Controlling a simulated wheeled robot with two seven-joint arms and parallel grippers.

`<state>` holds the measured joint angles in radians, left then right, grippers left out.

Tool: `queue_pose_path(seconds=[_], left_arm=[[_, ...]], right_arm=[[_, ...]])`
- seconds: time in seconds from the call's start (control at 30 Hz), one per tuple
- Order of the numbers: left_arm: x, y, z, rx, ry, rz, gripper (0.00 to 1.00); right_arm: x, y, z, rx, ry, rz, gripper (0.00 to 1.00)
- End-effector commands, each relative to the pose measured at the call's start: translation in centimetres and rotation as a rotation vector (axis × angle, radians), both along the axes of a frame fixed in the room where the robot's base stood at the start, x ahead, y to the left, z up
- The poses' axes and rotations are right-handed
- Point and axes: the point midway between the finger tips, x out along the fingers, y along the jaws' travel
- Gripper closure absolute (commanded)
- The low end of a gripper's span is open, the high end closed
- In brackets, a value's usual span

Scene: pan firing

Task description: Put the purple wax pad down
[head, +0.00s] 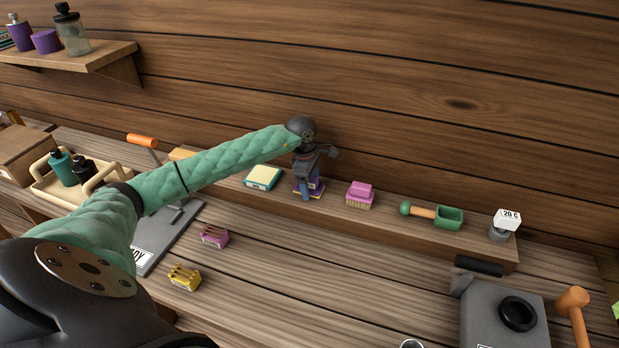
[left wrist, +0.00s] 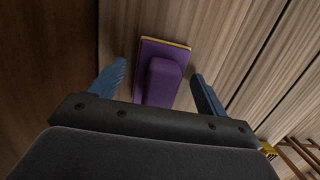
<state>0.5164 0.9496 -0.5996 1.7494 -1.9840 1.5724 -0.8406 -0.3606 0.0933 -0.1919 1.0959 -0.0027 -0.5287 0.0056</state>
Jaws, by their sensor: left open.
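The purple wax pad (left wrist: 165,80) lies on the wooden ledge between the two blue fingers of my left gripper (left wrist: 160,88). The fingers are open, with a gap on both sides of the pad's raised grip. In the head view the purple wax pad (head: 318,189) shows partly behind my left gripper (head: 306,190), which points down at the ledge. The pad has a thin yellow edge. My right gripper is not in view.
On the ledge (head: 400,228), a yellow-topped pad (head: 262,177) lies left of my gripper and a pink brush (head: 360,194) lies right. Further right are a green scoop (head: 447,216) and a 20 C block (head: 507,220). A tray (head: 60,190) stands at left.

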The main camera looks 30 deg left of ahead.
Motion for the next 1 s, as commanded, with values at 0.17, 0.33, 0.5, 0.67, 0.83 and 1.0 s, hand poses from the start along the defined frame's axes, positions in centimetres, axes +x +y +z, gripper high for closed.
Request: queue_pose_path(seconds=[0.17,0.33,0.5,0.67,0.83,1.0], left_arm=[[0.0,0.0,0.3,0.0,0.0,0.0,0.24],[0.0,0.2,1.1,0.001,-0.001,0.0,0.24],[0.0,0.4,2.7,0.002,-0.003,-0.001,0.24],[0.0,0.8,4.9,0.001,-0.004,0.001,0.24],[-0.2,1.2,7.7,0.002,-0.003,-0.001,0.24],[-0.3,1.5,10.2,0.0,-0.002,0.0,0.24]], right_arm=[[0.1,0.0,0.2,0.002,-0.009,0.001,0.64],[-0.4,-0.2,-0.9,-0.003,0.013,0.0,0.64],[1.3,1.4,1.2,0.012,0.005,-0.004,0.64],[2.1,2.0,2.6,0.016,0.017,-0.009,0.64],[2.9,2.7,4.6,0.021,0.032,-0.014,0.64],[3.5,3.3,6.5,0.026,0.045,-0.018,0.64]])
